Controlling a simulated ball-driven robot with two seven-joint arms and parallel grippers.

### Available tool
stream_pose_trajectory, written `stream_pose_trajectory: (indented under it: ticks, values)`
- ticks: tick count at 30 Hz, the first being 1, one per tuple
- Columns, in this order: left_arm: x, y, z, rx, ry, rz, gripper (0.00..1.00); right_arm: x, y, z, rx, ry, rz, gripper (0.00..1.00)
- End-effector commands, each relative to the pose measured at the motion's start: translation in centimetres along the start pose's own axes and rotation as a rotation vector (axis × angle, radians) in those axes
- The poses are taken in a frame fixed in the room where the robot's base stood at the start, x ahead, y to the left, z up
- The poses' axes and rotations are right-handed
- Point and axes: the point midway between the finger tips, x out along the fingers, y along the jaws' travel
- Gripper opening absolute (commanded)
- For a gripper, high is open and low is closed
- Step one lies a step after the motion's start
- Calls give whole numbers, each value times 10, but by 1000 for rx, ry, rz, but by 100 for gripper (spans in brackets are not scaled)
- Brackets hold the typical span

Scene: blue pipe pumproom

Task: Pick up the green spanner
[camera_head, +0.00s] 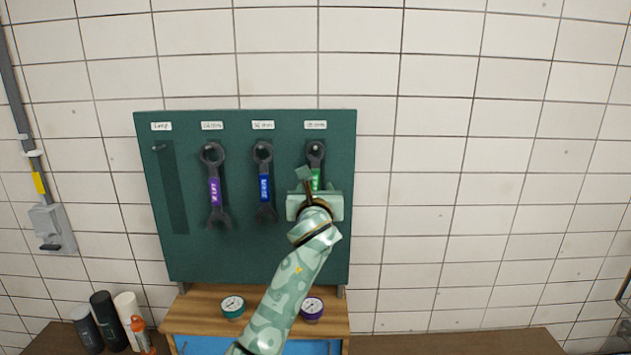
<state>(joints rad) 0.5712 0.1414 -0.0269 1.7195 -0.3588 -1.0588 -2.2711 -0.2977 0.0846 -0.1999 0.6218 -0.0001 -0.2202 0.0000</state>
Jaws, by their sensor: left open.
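The green spanner (316,181) hangs at the right end of the dark green tool board (247,245). Its dark ring end and part of its green grip show; its lower part is hidden behind my gripper. My left gripper (306,179) is open in front of the spanner's handle, overlapping it in the picture. I cannot tell whether it touches the spanner. My right gripper is not in view.
A purple spanner (215,192) and a blue spanner (265,188) hang to the left. Below the board, a wooden shelf (190,313) holds a green gauge (233,307) and a purple gauge (312,309). Bottles (103,318) stand at lower left.

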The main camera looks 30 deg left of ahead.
Motion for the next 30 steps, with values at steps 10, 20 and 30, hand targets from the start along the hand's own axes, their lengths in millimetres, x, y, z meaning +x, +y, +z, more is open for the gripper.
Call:
stream_pose_trajectory:
  ticks: [10, 20, 30]
  values:
    - [18, 0, 1, -1, -2, -1, 47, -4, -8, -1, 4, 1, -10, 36]
    - [18, 0, 2, -1, -3, -1, 0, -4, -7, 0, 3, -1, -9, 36]
    - [18, 0, 12, -2, -6, 0, 0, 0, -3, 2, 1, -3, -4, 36]
